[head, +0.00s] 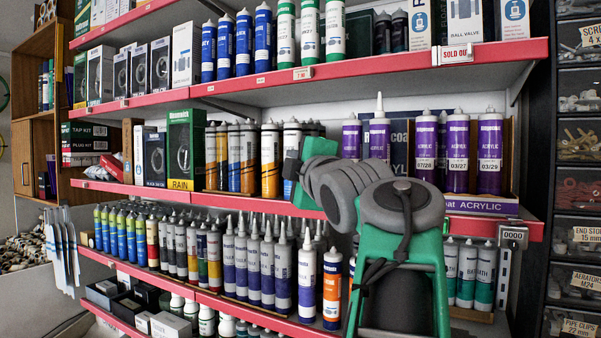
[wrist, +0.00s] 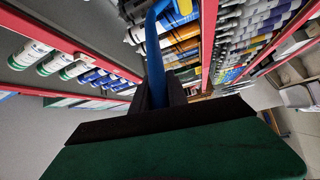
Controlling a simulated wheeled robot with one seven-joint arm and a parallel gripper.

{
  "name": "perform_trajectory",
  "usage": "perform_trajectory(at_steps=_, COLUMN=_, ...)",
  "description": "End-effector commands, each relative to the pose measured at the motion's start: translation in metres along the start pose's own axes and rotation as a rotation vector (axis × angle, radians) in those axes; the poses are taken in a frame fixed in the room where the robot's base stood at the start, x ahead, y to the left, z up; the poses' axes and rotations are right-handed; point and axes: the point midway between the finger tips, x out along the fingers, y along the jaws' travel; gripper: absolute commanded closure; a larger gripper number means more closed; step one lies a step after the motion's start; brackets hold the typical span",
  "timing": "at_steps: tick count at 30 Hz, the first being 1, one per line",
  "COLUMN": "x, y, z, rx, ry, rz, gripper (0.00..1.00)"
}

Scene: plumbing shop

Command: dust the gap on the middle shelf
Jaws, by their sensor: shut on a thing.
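The middle shelf (head: 275,208) runs across the head view with a red front edge. Orange-and-white tubes (head: 246,155) stand left of my gripper (head: 303,168), and purple acrylic tubes (head: 457,152) stand right of it. The gap itself cannot be made out, as my arm covers much of the shelf between these groups. My gripper is at the middle shelf's front. In the wrist view my gripper (wrist: 160,92) is shut on a blue handle (wrist: 154,48) that reaches away toward the shelves.
The upper shelf (head: 365,68) with blue and green tubes hangs above my arm. The lower shelf (head: 205,294) holds closely packed tubes below it, including a white one (head: 307,280). A price-tag holder (head: 513,237) stands at the right. Drawers (head: 583,142) flank the right side.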

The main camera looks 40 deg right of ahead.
Motion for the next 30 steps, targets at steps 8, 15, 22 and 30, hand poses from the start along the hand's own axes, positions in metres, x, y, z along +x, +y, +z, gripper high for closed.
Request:
perform_trajectory(at_steps=8, x=-0.018, y=-0.002, z=-0.021, rx=-0.003, ry=0.003, rz=0.004, gripper=1.0)
perform_trajectory(at_steps=15, x=-0.033, y=-0.003, z=-0.037, rx=-0.003, ry=0.003, rz=0.005, gripper=1.0)
perform_trajectory(at_steps=22, x=-0.048, y=-0.004, z=-0.053, rx=-0.003, ry=0.003, rz=0.005, gripper=1.0)
perform_trajectory(at_steps=30, x=-0.059, y=-0.003, z=-0.066, rx=-0.002, ry=0.001, rz=0.004, gripper=1.0)
